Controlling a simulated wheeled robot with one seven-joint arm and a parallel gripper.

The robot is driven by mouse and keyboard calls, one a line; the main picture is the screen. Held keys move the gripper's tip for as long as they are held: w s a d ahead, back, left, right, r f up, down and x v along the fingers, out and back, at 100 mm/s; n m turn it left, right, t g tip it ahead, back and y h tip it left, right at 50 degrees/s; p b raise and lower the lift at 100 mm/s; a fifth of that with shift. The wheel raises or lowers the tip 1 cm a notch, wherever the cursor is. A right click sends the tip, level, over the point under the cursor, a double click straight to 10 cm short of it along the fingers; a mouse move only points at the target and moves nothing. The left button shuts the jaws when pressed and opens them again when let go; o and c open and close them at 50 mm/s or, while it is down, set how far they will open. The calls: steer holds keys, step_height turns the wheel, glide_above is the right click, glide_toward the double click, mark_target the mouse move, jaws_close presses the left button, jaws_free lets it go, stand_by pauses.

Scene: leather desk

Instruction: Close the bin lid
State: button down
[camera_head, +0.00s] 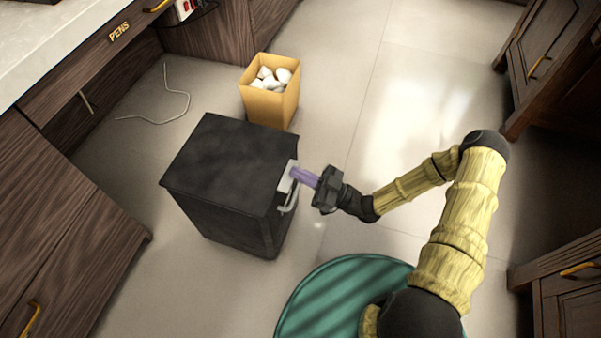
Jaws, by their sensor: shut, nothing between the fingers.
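A black bin (240,218) stands on the tiled floor, left of the picture's middle. Its flat black lid (232,160) lies level over the top of the bin, and no gap shows between lid and body from this view. A light grey latch or handle piece (287,178) sits on the bin's right side near the lid edge. My gripper (296,174) has purple fingers and reaches in from the right. Its fingers are shut and empty, and their tips are at the grey piece; I cannot tell whether they touch it.
A yellow bin (270,100) with white crumpled pieces stands just behind the black bin. A thin white cord (165,112) lies on the floor at the left. Wooden cabinets (60,240) line the left, and more (545,60) stand at right.

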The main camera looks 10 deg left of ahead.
step_height(320, 180, up, 5)
steer(key=p, duration=0.4)
steer(key=p+v, duration=0.1)
steer(key=v, duration=0.9)
steer(key=shift+f+p, duration=0.35)
